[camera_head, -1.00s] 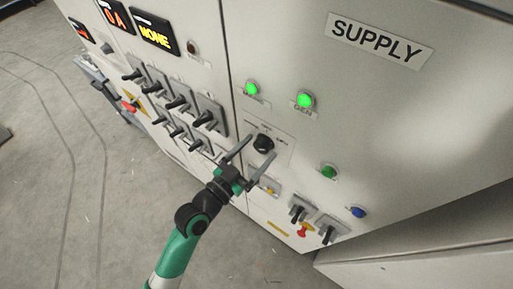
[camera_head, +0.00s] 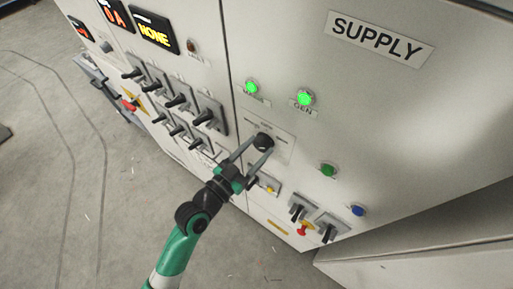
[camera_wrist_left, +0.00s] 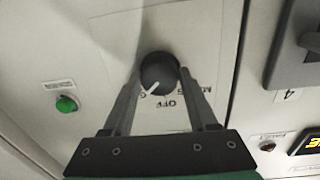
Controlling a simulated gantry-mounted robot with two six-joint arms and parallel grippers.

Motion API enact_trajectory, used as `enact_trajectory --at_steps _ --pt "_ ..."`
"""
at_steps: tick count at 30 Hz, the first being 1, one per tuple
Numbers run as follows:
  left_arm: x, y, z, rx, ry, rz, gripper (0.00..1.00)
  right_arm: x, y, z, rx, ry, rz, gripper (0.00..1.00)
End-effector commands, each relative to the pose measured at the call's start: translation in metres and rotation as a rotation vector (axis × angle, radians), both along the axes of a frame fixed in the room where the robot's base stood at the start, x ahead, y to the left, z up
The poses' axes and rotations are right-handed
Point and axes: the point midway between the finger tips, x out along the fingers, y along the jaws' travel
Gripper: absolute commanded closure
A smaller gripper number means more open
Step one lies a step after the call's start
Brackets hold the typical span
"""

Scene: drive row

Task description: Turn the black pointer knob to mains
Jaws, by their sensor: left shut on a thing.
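The black pointer knob (camera_head: 263,142) sits on a light label plate on the SUPPLY panel. In the left wrist view the knob (camera_wrist_left: 160,72) has a white line pointing to the lower left, toward a partly hidden label starting with G. OFF is printed below the knob, and the label at its lower right is partly covered by a finger. My left gripper (camera_head: 260,146) is shut on the knob, one finger on each side. The left wrist view also shows its fingers (camera_wrist_left: 160,80) flanking the knob. My right gripper is not in view.
Lit green MAINS (camera_head: 251,87) and GEN (camera_head: 305,98) lamps are above the knob. A green button (camera_head: 328,170), a blue button (camera_head: 358,211) and black switches (camera_head: 298,213) are to the lower right. Rows of breaker handles (camera_head: 178,101) stand left. Open floor lies below.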

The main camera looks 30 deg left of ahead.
Motion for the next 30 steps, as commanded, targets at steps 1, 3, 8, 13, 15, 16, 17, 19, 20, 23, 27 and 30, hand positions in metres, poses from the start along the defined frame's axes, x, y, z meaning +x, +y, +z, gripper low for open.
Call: enact_trajectory --at_steps 1,3,8,13,15,16,17,19,20,23,27,30 --pt "0.0 0.0 0.0 -0.016 0.003 0.0 0.97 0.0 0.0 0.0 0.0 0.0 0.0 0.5" --pt "0.0 0.0 0.0 -0.044 0.007 0.0 0.97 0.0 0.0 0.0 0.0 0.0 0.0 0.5" --pt "0.0 0.0 0.0 -0.141 0.024 -0.001 0.97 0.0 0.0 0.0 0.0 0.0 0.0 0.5" --pt "0.0 -0.001 0.0 -0.284 0.047 -0.001 0.97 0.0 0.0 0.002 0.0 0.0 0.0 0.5" --pt "0.0 -0.001 0.0 -0.349 0.059 -0.001 0.97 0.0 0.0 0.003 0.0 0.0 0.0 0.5" --pt "0.0 -0.001 0.0 -0.376 0.063 -0.001 0.97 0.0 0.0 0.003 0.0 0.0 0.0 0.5" --pt "0.0 -0.001 0.0 -0.405 0.068 -0.001 0.97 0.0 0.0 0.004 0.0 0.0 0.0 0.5" --pt "0.0 -0.001 0.0 -0.472 0.078 -0.001 0.97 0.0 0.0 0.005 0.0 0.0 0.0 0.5" --pt "0.0 -0.001 0.0 -0.5 0.084 -0.001 0.97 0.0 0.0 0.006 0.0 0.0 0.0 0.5" --pt "0.0 -0.001 0.0 -0.593 0.099 0.0 0.97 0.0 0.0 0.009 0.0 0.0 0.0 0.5" --pt "0.0 -0.001 0.0 -0.726 0.12 0.0 0.97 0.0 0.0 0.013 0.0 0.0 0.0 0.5" --pt "0.0 -0.002 0.0 -0.818 0.137 0.0 0.97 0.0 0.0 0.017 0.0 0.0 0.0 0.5"
